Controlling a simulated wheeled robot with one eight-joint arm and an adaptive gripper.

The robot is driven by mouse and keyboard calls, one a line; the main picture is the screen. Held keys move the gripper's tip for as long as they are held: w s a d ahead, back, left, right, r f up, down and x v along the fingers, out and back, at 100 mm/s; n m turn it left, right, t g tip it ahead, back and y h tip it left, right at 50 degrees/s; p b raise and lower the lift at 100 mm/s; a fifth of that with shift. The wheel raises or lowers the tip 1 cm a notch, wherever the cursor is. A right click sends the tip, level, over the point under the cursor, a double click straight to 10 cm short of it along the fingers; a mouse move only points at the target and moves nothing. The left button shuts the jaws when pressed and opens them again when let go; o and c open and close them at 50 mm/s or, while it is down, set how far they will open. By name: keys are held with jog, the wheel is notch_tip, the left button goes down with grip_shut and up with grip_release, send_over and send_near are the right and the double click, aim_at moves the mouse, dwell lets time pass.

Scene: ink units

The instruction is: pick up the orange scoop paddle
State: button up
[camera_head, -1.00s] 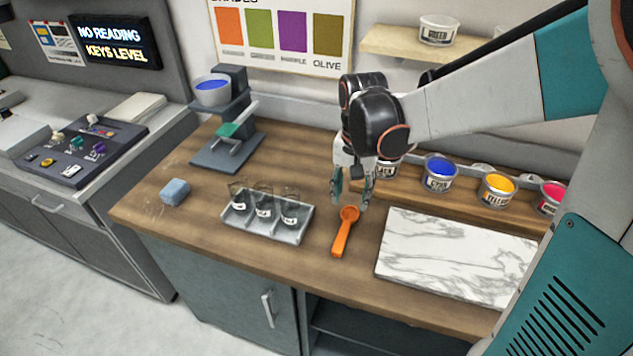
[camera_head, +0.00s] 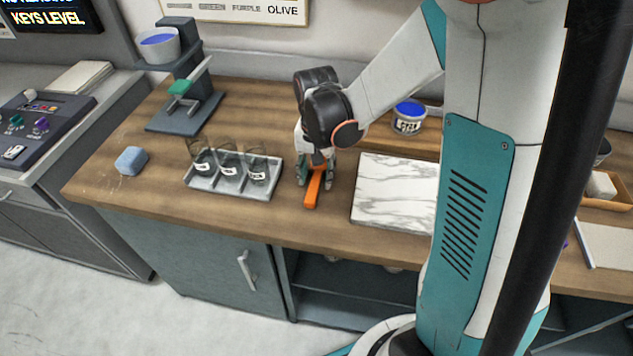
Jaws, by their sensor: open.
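The orange scoop paddle (camera_head: 313,190) lies on the wooden counter (camera_head: 240,215), between the grey jar tray and the marble slab. Its handle points toward the front edge of the counter. My gripper (camera_head: 315,184) points down over it, with its fingers apart on either side of the orange piece. The gripper is open. The bowl end of the scoop is mostly hidden behind the gripper, and I cannot tell whether the fingers touch it.
A grey tray (camera_head: 233,187) with 3 glass jars stands just left of the scoop. A white marble slab (camera_head: 392,200) lies close on the right. A blue sponge (camera_head: 131,160) and a grey stand (camera_head: 186,112) are farther left. A blue ink tub (camera_head: 408,116) stands behind.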

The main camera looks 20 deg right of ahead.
aim_at(316, 177)
jog(key=shift+f, duration=0.35)
jog(key=shift+r, duration=0.1)
grip_shut()
notch_tip(316, 177, up, 20)
jog(key=p, duration=0.6)
jog(key=shift+p, duration=0.3)
jog(key=c, duration=0.9)
grip_release()
grip_shut()
